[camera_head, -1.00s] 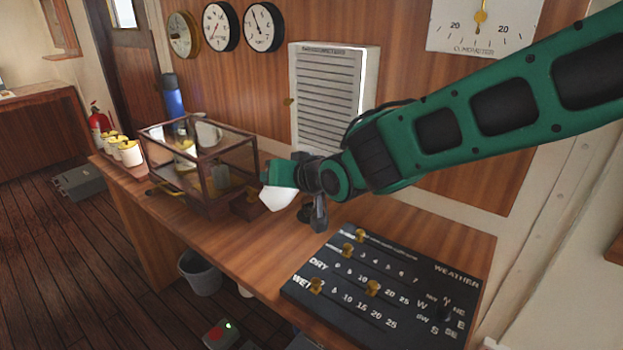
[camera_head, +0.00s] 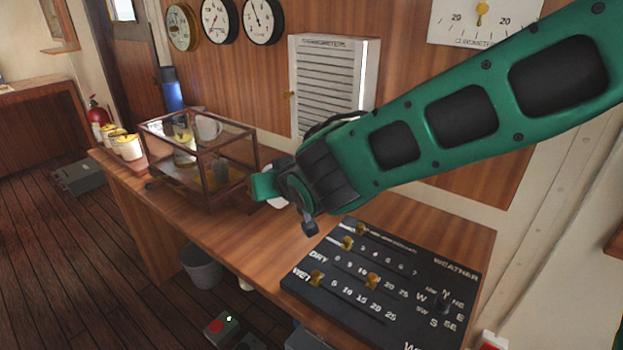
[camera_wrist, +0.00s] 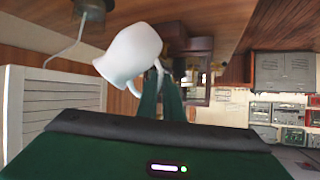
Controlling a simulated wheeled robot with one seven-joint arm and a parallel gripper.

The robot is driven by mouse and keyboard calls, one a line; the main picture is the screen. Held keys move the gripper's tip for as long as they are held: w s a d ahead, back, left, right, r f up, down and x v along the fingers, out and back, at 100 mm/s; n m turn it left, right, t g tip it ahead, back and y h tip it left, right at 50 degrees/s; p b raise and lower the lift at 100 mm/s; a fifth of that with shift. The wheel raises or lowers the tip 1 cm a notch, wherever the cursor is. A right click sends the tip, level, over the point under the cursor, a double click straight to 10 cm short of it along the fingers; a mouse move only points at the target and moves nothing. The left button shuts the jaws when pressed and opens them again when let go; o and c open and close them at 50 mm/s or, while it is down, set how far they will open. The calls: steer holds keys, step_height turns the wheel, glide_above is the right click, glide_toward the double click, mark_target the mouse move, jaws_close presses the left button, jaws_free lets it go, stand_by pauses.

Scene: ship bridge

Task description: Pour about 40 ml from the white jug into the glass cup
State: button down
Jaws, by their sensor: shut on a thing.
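My gripper (camera_head: 268,188) is over the desk, in front of the right end of a glass case. It is shut on the white jug (camera_wrist: 132,56), which shows clearly in the wrist view beyond the green fingers (camera_wrist: 161,92). The jug lies aslant in that view, but the camera's own roll leaves its true tilt unclear. In the head view only a little of the white jug (camera_head: 278,202) shows below my gripper. I cannot pick out the glass cup for sure; my gripper and arm may hide it. No stream of liquid is visible.
The wood-framed glass case (camera_head: 207,165) stands close to the left of my gripper. The weather panel (camera_head: 385,285) lies at the right front.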

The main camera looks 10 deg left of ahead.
steer(key=a+f+n+h+p, duration=0.1)
steer(key=f, duration=0.1)
steer(key=s+a+f+n+t+h+p, duration=0.1)
steer(key=f, duration=0.1)
steer(key=s+a+f+n+t+h+p, duration=0.1)
steer(key=f, duration=0.1)
steer(key=shift+s+a+p, duration=0.25)
steer(key=shift+a+p, duration=0.1)
steer(key=shift+a, duration=0.05)
steer(key=shift+s+a+f+n+t+h+p, duration=0.15)
steer(key=shift+f+n+t+h+p, duration=0.05)
steer(key=shift+f+n+t+p, duration=0.2)
steer(key=shift+s+a+f+n+t+h+p, duration=0.1)
steer(key=shift+a+f+n+t+h+p, duration=0.15)
steer(key=shift+f+n, duration=0.2)
